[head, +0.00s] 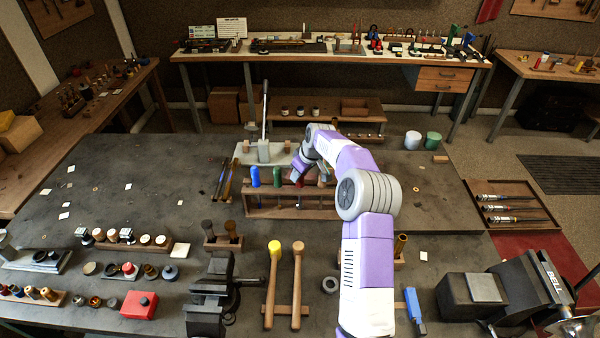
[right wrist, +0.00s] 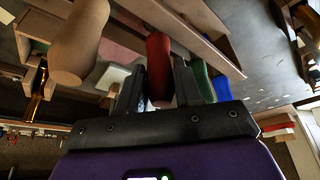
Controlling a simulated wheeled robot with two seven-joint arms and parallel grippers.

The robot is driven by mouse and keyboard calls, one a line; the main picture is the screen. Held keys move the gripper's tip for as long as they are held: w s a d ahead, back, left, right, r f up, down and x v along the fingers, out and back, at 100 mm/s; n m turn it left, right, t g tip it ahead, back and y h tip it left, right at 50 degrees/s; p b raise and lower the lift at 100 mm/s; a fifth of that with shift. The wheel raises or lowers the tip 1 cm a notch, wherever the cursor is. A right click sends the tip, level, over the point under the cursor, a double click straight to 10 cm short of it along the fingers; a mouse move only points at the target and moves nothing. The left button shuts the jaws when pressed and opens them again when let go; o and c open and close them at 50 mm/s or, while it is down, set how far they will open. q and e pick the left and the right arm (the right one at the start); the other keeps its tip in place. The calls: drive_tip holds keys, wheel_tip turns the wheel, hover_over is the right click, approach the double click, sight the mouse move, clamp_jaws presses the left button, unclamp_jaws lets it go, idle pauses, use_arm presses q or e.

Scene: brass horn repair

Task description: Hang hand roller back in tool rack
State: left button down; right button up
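The tool rack (head: 290,212) is a low wooden frame in the middle of the bench. My right gripper (head: 300,176) is at the rack, pointing down over a red-handled tool (right wrist: 159,70). In the right wrist view the two dark fingers (right wrist: 158,88) stand on either side of the red handle, close against it. The handle stands in line with the others. Its lower end is hidden, so I cannot tell which tool is the hand roller. My left gripper is out of view.
Two mallets (head: 284,280) lie in front of the rack, beside a black vise (head: 212,295). A grey stand with an upright lever (head: 264,150) is behind it. A blue-handled tool (head: 413,305) lies at front right.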

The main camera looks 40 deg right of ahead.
drive_tip(key=o, duration=0.4)
drive_tip(key=v, duration=0.7)
drive_tip(key=shift+s+r, duration=0.15)
drive_tip(key=shift+r, duration=0.2)
